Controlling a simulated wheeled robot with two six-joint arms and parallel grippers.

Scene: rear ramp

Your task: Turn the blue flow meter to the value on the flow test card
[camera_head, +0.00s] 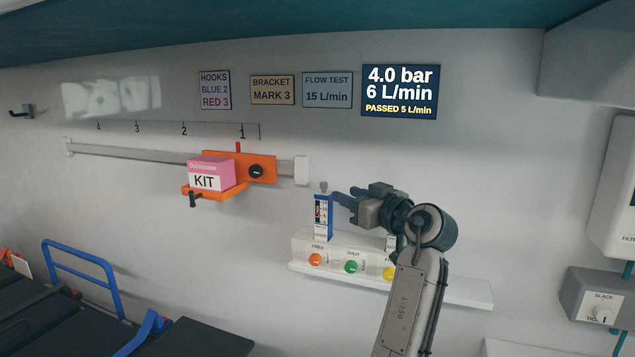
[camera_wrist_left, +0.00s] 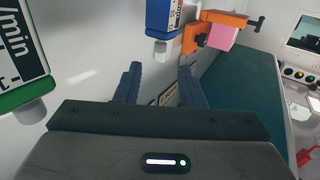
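The blue flow meter (camera_head: 323,217) stands upright on the white wall unit, with a small grey knob on top. In the left wrist view it shows at the top (camera_wrist_left: 163,20), beyond the fingers. The flow test card (camera_head: 327,90) on the wall reads 15 L/min. My left gripper (camera_head: 345,196) is just right of the blue meter's top, apart from its body as far as I can see. In the left wrist view its two fingers (camera_wrist_left: 159,88) are spread with nothing between them. My right gripper is not in view.
A dark display (camera_head: 399,92) reads 4.0 bar, 6 L/min, passed 5 L/min. A green-edged meter (camera_wrist_left: 25,95) is close on the left in the wrist view. The pink kit box (camera_head: 210,173) sits on an orange bracket to the left.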

